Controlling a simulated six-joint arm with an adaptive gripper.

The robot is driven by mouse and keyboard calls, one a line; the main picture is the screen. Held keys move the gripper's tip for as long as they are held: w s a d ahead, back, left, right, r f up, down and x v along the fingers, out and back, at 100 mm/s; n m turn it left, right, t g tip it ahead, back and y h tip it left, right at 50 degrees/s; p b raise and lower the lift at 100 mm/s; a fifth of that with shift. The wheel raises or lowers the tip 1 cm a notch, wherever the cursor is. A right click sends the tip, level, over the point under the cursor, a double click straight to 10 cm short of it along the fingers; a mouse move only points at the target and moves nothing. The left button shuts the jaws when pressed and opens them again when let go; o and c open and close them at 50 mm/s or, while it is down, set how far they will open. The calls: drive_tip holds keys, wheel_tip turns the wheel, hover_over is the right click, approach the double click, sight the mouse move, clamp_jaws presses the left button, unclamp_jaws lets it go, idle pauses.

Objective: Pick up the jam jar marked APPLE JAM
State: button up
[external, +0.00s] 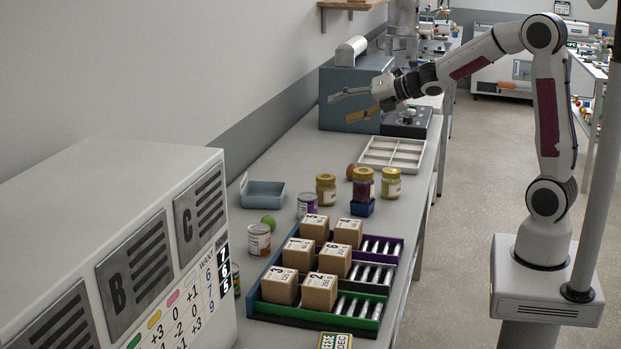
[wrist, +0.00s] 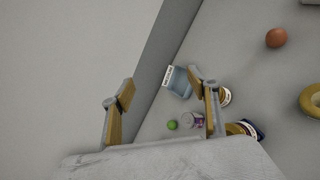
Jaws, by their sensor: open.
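Three gold-lidded jars stand on the bench in the external view. One is amber-brown (external: 326,190), one dark red (external: 364,186) on a small blue block (external: 362,208), and one pale yellow (external: 391,185). Their labels are too small to read, so I cannot tell which is APPLE JAM. My gripper (external: 340,107) is open and empty, high above the bench, beyond the jars. In the wrist view its fingers (wrist: 164,97) are spread apart. One jar (wrist: 226,97) is partly hidden behind the right finger there, and another gold-lidded jar (wrist: 236,129) shows beside the blue block.
A purple-labelled can (external: 307,205), a white-labelled can (external: 258,239), a green ball (external: 268,222) and a blue-grey bin (external: 262,194) stand left. Boxes fill part of a crate (external: 320,318) in front.

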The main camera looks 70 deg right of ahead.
drive_tip(key=w+d+f+n+y, duration=0.1)
drive_tip(key=w+f+n+y, duration=0.25)
drive_tip(key=f+n, duration=0.35)
drive_tip(key=n+y, duration=0.4)
drive_tip(key=n, duration=0.5)
hover_over(334, 176)
drive_tip(key=shift+g, duration=0.4)
drive_tip(key=f, duration=0.6)
drive_tip(key=shift+w+d+f, duration=0.15)
drive_tip(key=shift+d+f, duration=0.1)
drive_tip(key=shift+f, duration=0.1)
drive_tip(key=shift+s+f+n+y, duration=0.2)
drive_tip(key=shift+f+n+y, duration=0.25)
drive_tip(key=shift+n, duration=0.15)
drive_tip(key=shift+a+f, duration=0.1)
drive_tip(key=shift+f, duration=1.6)
